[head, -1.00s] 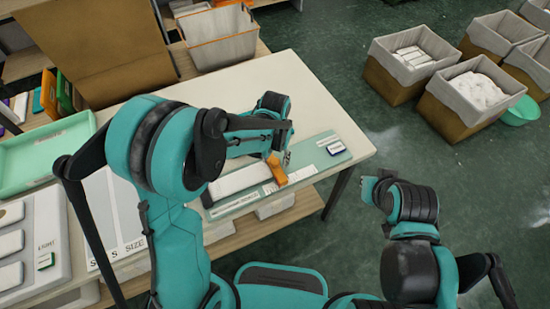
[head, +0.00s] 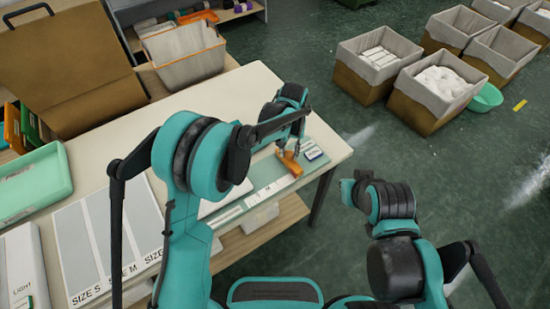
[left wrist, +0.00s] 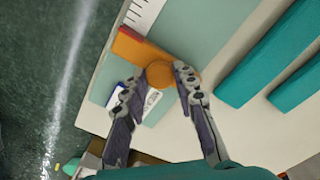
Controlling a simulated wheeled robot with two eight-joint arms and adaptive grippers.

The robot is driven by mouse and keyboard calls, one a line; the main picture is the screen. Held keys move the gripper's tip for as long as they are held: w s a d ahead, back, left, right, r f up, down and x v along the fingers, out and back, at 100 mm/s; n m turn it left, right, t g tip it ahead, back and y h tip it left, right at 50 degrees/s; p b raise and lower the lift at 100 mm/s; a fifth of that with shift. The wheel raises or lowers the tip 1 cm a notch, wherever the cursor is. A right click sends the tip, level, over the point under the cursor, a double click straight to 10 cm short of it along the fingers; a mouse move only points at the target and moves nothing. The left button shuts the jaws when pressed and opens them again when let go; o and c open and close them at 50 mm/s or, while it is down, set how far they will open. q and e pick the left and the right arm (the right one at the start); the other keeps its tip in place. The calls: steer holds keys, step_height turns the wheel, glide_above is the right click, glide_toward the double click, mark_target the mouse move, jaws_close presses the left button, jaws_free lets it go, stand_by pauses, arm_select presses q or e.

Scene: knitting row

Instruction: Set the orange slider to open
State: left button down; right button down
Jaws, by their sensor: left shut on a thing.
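The orange slider (head: 291,164) sits on the pale green board (head: 268,195) near its right end, close to a small blue-and-white label block (head: 312,152). In the left wrist view, the slider (left wrist: 128,45) has a round orange knob (left wrist: 157,73), with the label block (left wrist: 150,100) beside it; its lettering is too small to read. My left gripper (head: 288,150) is shut on the slider's knob, with one finger on each side in the left wrist view (left wrist: 160,77). My right gripper (head: 349,192) is off the table at the right, its fingers unclear.
The board lies by the cream table's (head: 238,95) front right edge. A mint tray (head: 35,178), a size chart (head: 108,235) and a white bin (head: 185,60) stand left and behind. Lined boxes (head: 365,85) stand on the floor at right.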

mark_target(290, 153)
arm_select(q)
steer(key=shift+w+d, duration=0.15)
steer(key=c, duration=1.3)
jaws_free()
steer(key=shift+o, duration=0.6)
steer(key=shift+d, duration=0.1)
steer(key=shift+r, duration=0.1)
step_height(290, 153, up, 12)
steer(key=s+a+r+n+t+b, duration=0.1)
steer(key=s+a+r+t, duration=0.1)
steer(key=s+a, duration=0.6)
steer(key=s+a+r+n+t+b, duration=0.1)
steer(key=s+a+r+t, duration=0.15)
steer(key=s+a, duration=0.55)
steer(key=s+a+f+t+b, duration=0.1)
steer(key=s+a+f+t, duration=0.1)
steer(key=s+a+f, duration=0.3)
steer(key=shift+a+f+t, duration=0.3)
steer(key=shift+a+t, duration=0.05)
steer(key=shift+a, duration=0.55)
